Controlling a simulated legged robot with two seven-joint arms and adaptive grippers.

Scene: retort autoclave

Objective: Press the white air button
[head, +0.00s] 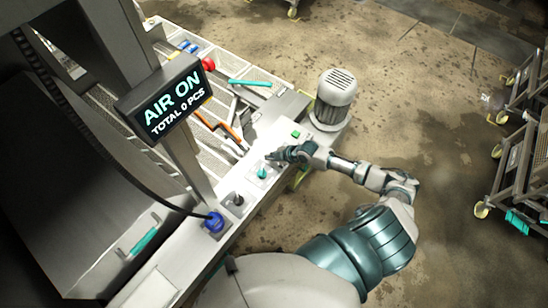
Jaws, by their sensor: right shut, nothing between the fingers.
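The control panel (250,187) is a light strip along the machine's edge, carrying several buttons and knobs. My right gripper (272,157) is shut and empty, low over the panel between a teal knob (262,172) and a green button (295,134). I cannot make out a white button; the gripper covers that part of the panel. Whether the fingertips touch anything there is not clear. A display (172,100) above the panel reads "AIR ON" and "TOTAL 0 PCS". My left gripper is not in view.
A black switch (238,200) and a blue connector (214,222) with a black hose sit lower on the panel. A grey motor (336,92) stands close beyond my right gripper. Wheeled carts (520,150) stand at the right. The floor between is clear.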

